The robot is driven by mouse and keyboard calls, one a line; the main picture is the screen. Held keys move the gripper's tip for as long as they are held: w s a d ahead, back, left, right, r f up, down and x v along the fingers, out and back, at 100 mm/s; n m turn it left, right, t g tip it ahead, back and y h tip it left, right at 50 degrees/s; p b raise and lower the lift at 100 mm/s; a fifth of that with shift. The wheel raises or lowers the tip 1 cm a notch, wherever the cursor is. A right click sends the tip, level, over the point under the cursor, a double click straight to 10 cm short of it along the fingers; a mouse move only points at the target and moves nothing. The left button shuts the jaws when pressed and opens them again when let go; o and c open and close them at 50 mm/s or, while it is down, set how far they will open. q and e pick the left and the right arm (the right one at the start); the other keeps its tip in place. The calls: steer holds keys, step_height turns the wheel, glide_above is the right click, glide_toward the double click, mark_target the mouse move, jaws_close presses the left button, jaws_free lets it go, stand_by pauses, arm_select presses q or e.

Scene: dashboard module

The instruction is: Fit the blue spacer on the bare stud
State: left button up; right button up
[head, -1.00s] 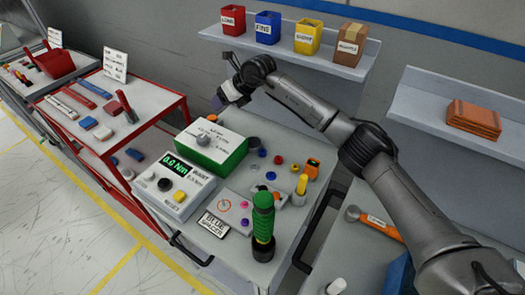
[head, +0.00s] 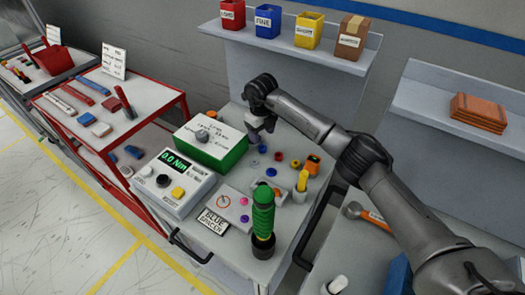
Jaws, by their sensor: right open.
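My right gripper (head: 258,132) is over the back of the grey worktop, beside the green box, with its jaws open and pointing down. A blue ring-shaped piece (head: 271,172) lies in front of it and another small blue piece (head: 262,148) lies just below its fingers; which one is the spacer I cannot tell for sure. A light plate (head: 235,191) bears a red circle (head: 227,202) and purple and magenta pieces (head: 244,209). The bare stud is too small to make out. My left gripper is out of view.
A green-handled tool (head: 263,210) stands upright right of the plate. A torque readout box (head: 173,185) and a green box (head: 211,147) stand to the left. Red, yellow and orange pieces (head: 303,180) lie at the right. A shelf with bins (head: 264,22) is behind.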

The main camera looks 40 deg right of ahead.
mark_target(262, 146)
steer(key=shift+f, duration=0.7)
steer(key=shift+s+d+f+b, duration=0.1)
steer(key=shift+f+b, duration=0.75)
steer(key=shift+f, duration=1.8)
steer(key=shift+r, duration=0.1)
steer(key=shift+c, duration=0.5)
steer(key=c, duration=0.9)
